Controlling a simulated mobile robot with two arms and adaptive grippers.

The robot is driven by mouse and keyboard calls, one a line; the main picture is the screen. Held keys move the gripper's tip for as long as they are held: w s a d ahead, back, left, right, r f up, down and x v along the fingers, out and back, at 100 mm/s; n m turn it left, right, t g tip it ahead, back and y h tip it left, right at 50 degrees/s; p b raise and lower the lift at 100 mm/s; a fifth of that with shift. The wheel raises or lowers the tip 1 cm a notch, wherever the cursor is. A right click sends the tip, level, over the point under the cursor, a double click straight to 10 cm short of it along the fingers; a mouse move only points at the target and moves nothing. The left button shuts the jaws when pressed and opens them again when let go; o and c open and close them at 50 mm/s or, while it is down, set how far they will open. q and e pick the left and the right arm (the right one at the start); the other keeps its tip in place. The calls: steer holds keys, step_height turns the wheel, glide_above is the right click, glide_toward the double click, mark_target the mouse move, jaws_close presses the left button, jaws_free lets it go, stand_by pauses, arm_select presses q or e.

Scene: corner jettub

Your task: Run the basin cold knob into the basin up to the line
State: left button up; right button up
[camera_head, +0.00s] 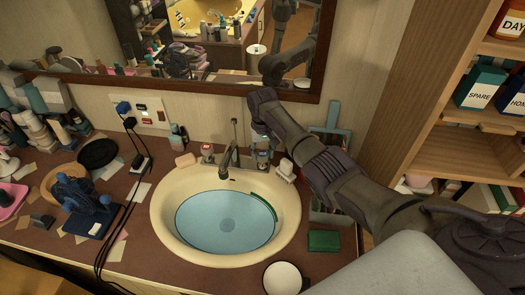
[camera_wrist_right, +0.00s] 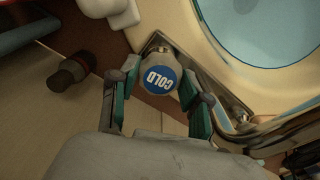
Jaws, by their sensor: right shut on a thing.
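The cream basin (camera_head: 165,222) holds pale blue water (camera_head: 225,240). A thin dark line runs at the water's edge; I cannot tell the exact gap between them. The cold knob, with a blue cap reading COLD (camera_wrist_right: 160,80), sits between the two fingers of my right gripper (camera_wrist_right: 163,92), which is shut on it. In the head view my right gripper (camera_head: 262,140) comes down over the knob at the right of the spout (camera_head: 230,158). The red-topped knob (camera_head: 207,151) is at the left. No stream shows clearly. My left gripper is not in view.
A green strip (camera_head: 264,206) lies along the basin's right inner side. A white round cup (camera_head: 283,278) and a green box (camera_head: 324,240) stand at the front right. Black cords (camera_head: 118,220) hang over the counter at left. A mirror (camera_head: 215,45) is behind.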

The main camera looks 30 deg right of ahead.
mark_target(262, 154)
steer(key=shift+r+n+p, duration=0.1)
steer(key=shift+n+p, duration=0.5)
steer(key=shift+n, duration=1.7)
steer(key=shift+w, duration=0.1)
steer(key=o, duration=1.2)
steer(key=shift+c, duration=0.2)
steer(key=shift+r, duration=0.15)
step_height(262, 154, up, 12)
steer(key=shift+f, duration=0.2)
